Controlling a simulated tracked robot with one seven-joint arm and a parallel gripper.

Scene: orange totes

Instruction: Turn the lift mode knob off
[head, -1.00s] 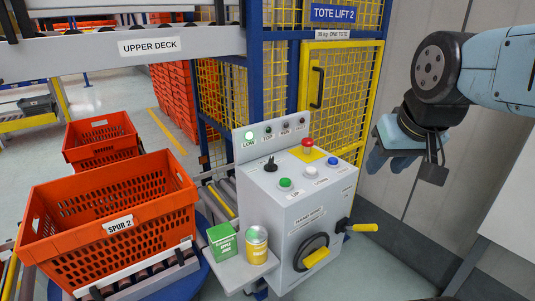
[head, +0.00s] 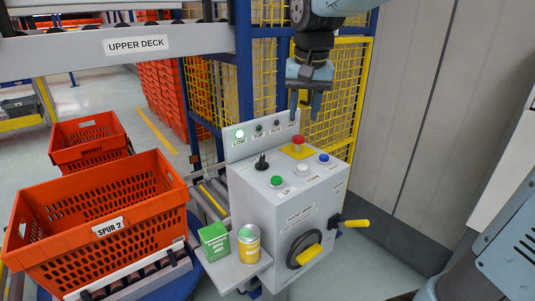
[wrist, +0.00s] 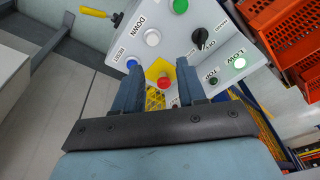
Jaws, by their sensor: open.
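The small black knob (head: 262,161) stands on the sloped top of the grey control box (head: 262,205), left of the buttons. It also shows in the wrist view (wrist: 200,38), upper right of the fingers; its printed labels are too small to read surely. My gripper (head: 305,110) is open and empty, pointing down above the back right of the box, to the right of the knob and apart from it. In the wrist view my two fingers (wrist: 158,72) frame the red mushroom button (wrist: 164,83) on its yellow plate; contact is not visible.
Green (head: 277,181), white (head: 303,170) and blue (head: 323,159) buttons share the panel. The LOW lamp (head: 240,134) glows green. A yellow-handled wheel (head: 308,254) and crank (head: 355,223) are on the box. A can (head: 249,246) and carton (head: 215,241) stand on its shelf. Orange totes (head: 95,230) are left.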

